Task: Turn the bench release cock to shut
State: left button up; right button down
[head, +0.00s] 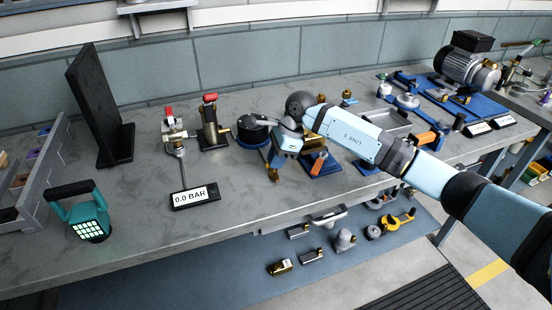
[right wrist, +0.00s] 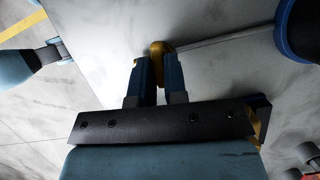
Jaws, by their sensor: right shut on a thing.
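The brass release cock (head: 273,175) stands on the grey bench (head: 140,215), just left of the middle of the head view. My right gripper (head: 276,164) reaches down to it from above right. In the right wrist view, the two blue fingers of my right gripper (right wrist: 154,75) are closed around the brass cock (right wrist: 159,47), whose rounded top shows between and beyond the fingertips. A thin line runs from it to the right. The rest of the cock is hidden by the fingers.
A black round tank (head: 252,128) stands just behind the cock. A sign reading 0.0 BAR (head: 195,196) lies left of it. Red-topped valve fittings (head: 210,122), a black upright plate (head: 95,105) and a teal lamp (head: 82,212) stand further left. The bench front is mostly clear.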

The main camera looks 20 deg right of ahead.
jog(key=m, duration=0.2)
jog(key=m+t, duration=0.1)
jog(key=m, duration=0.1)
jog(key=shift+s+t, duration=0.15)
jog(key=shift+t, duration=0.15)
jog(key=m, duration=0.2)
jog(key=m+t+h, duration=0.1)
jog(key=m, duration=0.1)
jog(key=shift+s+a+m, duration=0.1)
jog(key=shift+a+m, duration=0.05)
jog(key=shift+m, duration=0.25)
jog(key=m+t+h+b, duration=0.1)
jog(key=m, duration=0.2)
jog(key=shift+a+h, duration=0.1)
jog(key=shift+h, duration=0.2)
jog(key=m, duration=0.2)
jog(key=shift+m+h+b, duration=0.4)
jog(key=shift+s+a+m+t+h, duration=0.1)
jog(key=shift+m+t+h, duration=0.2)
jog(key=shift+m, duration=0.4)
pick_arm(q)
jog(key=shift+w+f, duration=0.1)
jog(key=shift+f, duration=0.35)
pick_arm(e)
jog(key=shift+m, duration=0.4)
pick_arm(q)
jog(key=shift+d, duration=0.1)
pick_arm(e)
jog(key=c, duration=1.2)
grip_release()
